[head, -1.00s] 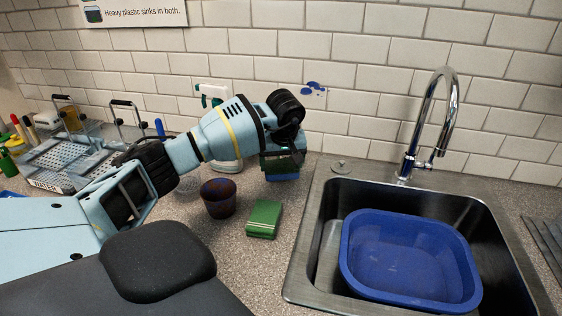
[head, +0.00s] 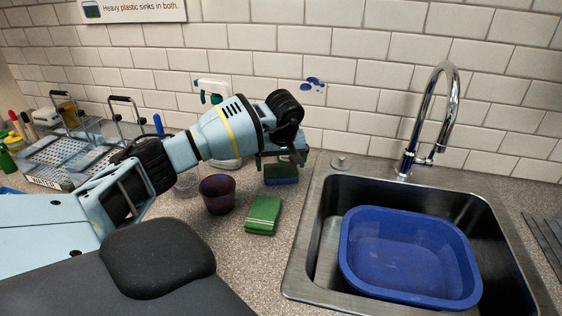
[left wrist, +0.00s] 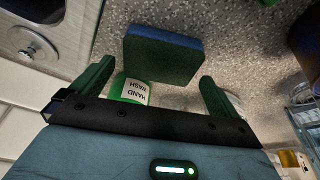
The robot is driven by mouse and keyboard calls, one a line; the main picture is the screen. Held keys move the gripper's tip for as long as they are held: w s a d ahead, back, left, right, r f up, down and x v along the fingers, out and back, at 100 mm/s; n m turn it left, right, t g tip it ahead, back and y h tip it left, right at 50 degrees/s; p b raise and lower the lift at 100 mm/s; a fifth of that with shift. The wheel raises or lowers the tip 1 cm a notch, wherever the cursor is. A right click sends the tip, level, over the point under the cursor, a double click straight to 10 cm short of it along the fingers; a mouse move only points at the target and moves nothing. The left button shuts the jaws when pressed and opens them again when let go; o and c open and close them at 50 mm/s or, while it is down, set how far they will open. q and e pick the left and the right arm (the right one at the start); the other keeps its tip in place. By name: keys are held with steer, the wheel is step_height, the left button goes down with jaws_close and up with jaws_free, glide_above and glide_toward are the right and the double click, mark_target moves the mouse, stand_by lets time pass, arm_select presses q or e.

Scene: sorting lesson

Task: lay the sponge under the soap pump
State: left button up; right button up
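The sponge (head: 281,175), blue with a dark green layer, lies on the counter left of the sink. In the left wrist view the sponge (left wrist: 163,55) lies just beyond the fingertips. My left gripper (head: 281,158) is over the sponge; its green fingers are spread with nothing between the tips, as the left wrist view (left wrist: 157,74) shows. A green container labelled HAND WASH (left wrist: 132,90), likely the soap pump, shows partly behind the gripper's palm there, close to the sponge. I cannot make it out in the head view. My right gripper is not in view.
A green block (head: 263,215) and a dark reddish cup (head: 217,194) stand nearer on the counter. A white spray bottle (head: 212,88) is behind my arm. The sink at right holds a blue basin (head: 410,258). A wire rack (head: 65,155) is at left.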

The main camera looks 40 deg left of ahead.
arm_select(q)
steer(key=shift+r, duration=0.15)
steer(key=v, duration=1.3)
steer(key=shift+p, duration=0.3)
steer(key=shift+a, duration=0.1)
